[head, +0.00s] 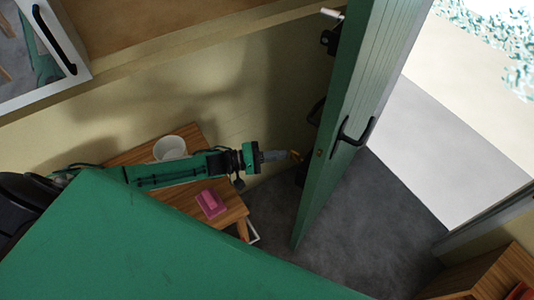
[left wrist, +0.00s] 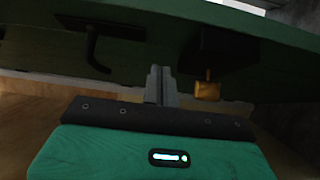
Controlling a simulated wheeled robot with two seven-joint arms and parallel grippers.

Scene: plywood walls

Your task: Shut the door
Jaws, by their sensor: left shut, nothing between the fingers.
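The green door (head: 350,110) stands open in the head view, swung inward, with the bright doorway to its right. A black lever handle (head: 354,131) is on its right face. My left gripper (head: 285,155) is shut and empty, at the left side of the door near its edge. In the left wrist view the shut fingers (left wrist: 160,85) point at the green door (left wrist: 200,25), between a black handle (left wrist: 95,45) and a black lock box with a brass knob (left wrist: 207,90). I cannot tell whether the fingertips touch the door. My right gripper is not in view.
A wooden table (head: 230,208) with a white bowl (head: 170,148) and a pink object (head: 211,203) stands under my left arm. A wooden cabinet (head: 485,280) is at the lower right. Dark floor (head: 370,230) is clear between the door and the doorway.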

